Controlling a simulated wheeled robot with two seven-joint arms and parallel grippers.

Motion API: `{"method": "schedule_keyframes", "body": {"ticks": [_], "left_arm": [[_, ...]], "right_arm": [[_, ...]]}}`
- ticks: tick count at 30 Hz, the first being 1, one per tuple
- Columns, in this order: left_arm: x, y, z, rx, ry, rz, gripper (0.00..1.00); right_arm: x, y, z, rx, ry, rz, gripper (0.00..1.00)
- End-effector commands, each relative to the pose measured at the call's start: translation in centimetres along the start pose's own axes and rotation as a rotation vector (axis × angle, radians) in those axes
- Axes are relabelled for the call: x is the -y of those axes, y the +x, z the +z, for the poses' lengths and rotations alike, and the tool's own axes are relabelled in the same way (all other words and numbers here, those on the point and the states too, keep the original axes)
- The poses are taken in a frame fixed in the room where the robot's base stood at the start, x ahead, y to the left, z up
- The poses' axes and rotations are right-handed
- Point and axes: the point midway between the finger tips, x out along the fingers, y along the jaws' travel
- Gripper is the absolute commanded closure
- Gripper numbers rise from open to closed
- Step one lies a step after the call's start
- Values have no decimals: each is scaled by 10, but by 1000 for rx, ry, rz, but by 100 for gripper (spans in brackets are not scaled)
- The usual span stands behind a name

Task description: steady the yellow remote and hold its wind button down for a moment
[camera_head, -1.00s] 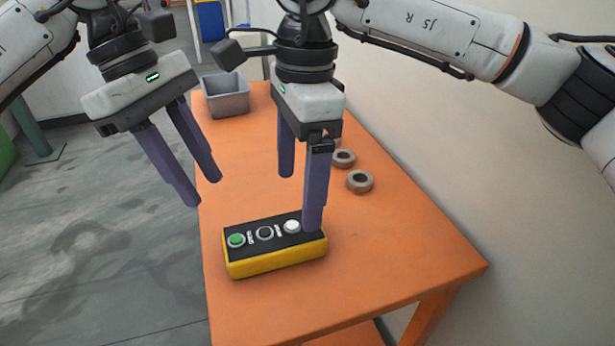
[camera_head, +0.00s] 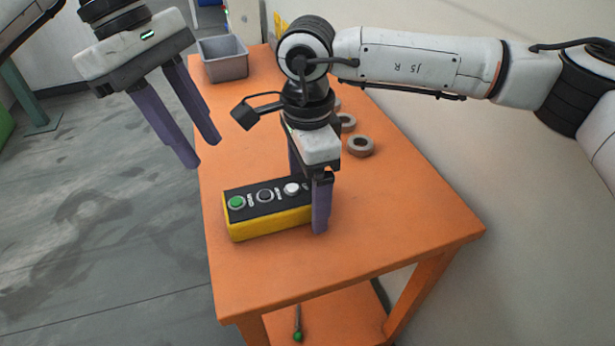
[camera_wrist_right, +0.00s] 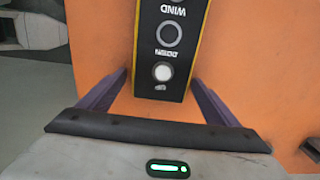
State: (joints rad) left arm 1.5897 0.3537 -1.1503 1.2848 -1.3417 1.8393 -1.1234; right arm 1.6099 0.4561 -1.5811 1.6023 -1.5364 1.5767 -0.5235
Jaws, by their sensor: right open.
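The yellow remote (camera_head: 270,226) lies on the orange table, its black top carrying a green button (camera_head: 237,202), a dark button (camera_head: 265,196) and a white button (camera_head: 291,189). In the right wrist view the WIND label (camera_wrist_right: 166,11) reads upside down, on the side of the dark button away from the white one. My right gripper (camera_head: 307,202) is open and low at the remote's white-button end, one finger along each long side. Whether the fingers touch it I cannot tell. My left gripper (camera_head: 203,154) is open and empty in the air, left of and above the remote.
A grey bin (camera_head: 222,59) stands at the table's far end. Several grey-brown rings (camera_head: 361,146) lie behind the remote towards the wall. The front of the table (camera_head: 375,235) is clear. A green-tipped item (camera_head: 298,335) shows on the lower shelf.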

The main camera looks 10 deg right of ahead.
Motion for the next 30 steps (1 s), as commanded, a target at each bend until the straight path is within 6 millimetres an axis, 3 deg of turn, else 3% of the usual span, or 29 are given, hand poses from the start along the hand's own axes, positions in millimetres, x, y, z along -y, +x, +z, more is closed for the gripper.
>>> {"method": "schedule_keyframes", "body": {"ticks": [7, 15, 17, 22, 30], "left_arm": [[0, 0, 0, 0, 0, 0, 69], [0, 0, 0, 0, 0, 0, 69], [0, 0, 0, 0, 0, 0, 70], [0, 0, 0, 0, 0, 0, 99], [0, 0, 0, 0, 0, 0, 100]], "right_arm": [[0, 1, 0, 0, 0, 0, 17], [0, 0, 0, 0, 0, 1, 63], [0, 0, 0, 0, 0, 1, 70], [0, 0, 0, 0, 0, 1, 70], [0, 0, 0, 1, 0, 1, 70]]}}
